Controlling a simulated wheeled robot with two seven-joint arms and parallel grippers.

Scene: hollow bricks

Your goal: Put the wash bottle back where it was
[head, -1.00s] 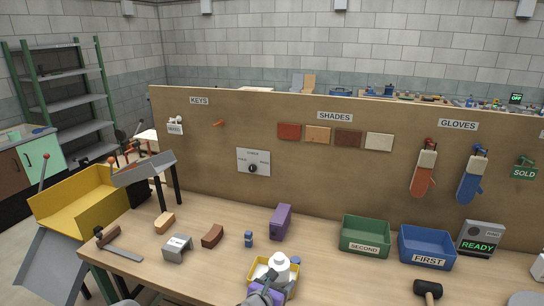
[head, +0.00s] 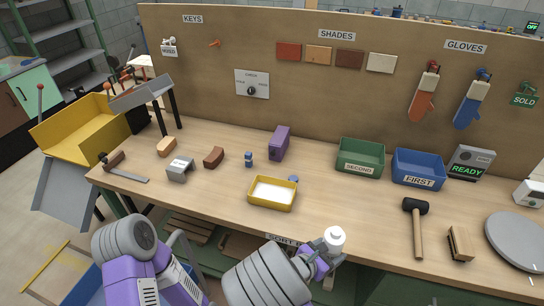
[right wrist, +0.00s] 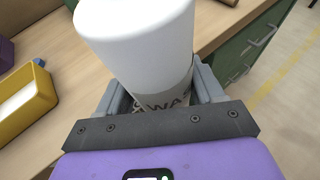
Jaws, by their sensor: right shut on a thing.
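The wash bottle (head: 335,238) is white with a rounded top. In the right wrist view the bottle (right wrist: 145,45) shows a grey label with the letters "WA", partly hidden by the jaws. My right gripper (head: 322,258) is shut on it, near the table's front edge; in the right wrist view the jaws (right wrist: 165,98) sit on both sides of the bottle. The yellow tray (head: 272,205) with a white floor stands empty to the left of the bottle; its side also shows in the right wrist view (right wrist: 25,115). My left gripper is not in view.
A blue bottle-like piece (head: 248,159) and a purple block (head: 279,144) stand behind the tray. A green bin (head: 360,170), a blue bin (head: 417,182) and a hammer (head: 416,225) are to the right. The tabletop between tray and hammer is clear.

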